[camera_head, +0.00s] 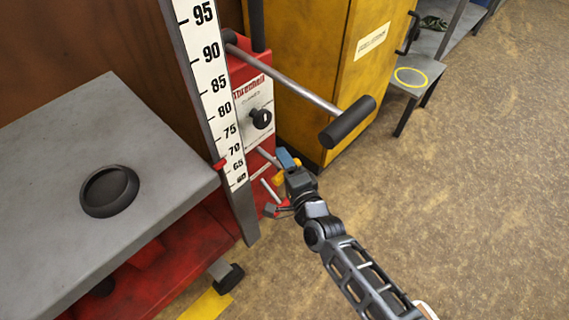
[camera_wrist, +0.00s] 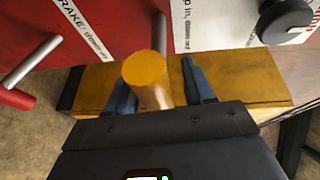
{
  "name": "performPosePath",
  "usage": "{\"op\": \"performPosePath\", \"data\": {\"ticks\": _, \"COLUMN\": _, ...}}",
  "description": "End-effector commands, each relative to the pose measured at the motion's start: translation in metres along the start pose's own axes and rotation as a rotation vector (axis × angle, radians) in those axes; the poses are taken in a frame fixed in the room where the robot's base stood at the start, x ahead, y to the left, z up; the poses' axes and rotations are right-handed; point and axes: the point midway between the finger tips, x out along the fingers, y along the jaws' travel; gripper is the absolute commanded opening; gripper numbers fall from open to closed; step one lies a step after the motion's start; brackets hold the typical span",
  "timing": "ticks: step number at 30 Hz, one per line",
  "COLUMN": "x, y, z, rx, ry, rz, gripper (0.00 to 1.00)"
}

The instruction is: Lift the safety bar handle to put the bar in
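The yellow handle, apparently the safety bar handle, shows in the wrist view as a short round peg (camera_wrist: 146,70) with its end face towards the camera. A gap shows on the right of the peg; contact on the left cannot be told. In the head view my gripper (camera_head: 287,160) is low at the red lift column (camera_head: 262,95), largely hiding the yellow handle (camera_head: 280,178).
A grey lift platform (camera_head: 90,185) with a black round cup (camera_head: 109,191) lies left. A black-gripped lever (camera_head: 348,122) juts out above my gripper. Another metal rod (camera_wrist: 30,60) is left in the wrist view, by the BRAKE label. A yellow cabinet (camera_head: 300,50) stands behind; floor at right is clear.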

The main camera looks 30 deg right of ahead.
Motion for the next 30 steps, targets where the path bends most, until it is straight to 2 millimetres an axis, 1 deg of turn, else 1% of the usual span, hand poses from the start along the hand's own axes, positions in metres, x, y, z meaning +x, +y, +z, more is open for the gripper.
{"op": "performPosePath", "data": {"ticks": 8, "x": -0.003, "y": 0.002, "z": 0.000, "rx": 0.000, "ry": 0.000, "rz": 0.003, "gripper": 0.53}}
{"op": "performPosePath", "data": {"ticks": 11, "x": -0.013, "y": 0.002, "z": 0.001, "rx": 0.000, "ry": -0.001, "rz": 0.004, "gripper": 0.53}}
{"op": "performPosePath", "data": {"ticks": 18, "x": -0.051, "y": 0.002, "z": 0.000, "rx": 0.000, "ry": -0.001, "rz": 0.005, "gripper": 0.53}}
{"op": "performPosePath", "data": {"ticks": 21, "x": -0.065, "y": 0.002, "z": 0.000, "rx": 0.001, "ry": -0.001, "rz": 0.004, "gripper": 0.53}}
{"op": "performPosePath", "data": {"ticks": 25, "x": -0.075, "y": 0.001, "z": 0.000, "rx": 0.000, "ry": -0.001, "rz": 0.002, "gripper": 0.53}}
{"op": "performPosePath", "data": {"ticks": 30, "x": -0.079, "y": 0.001, "z": 0.000, "rx": 0.000, "ry": 0.000, "rz": 0.001, "gripper": 0.53}}
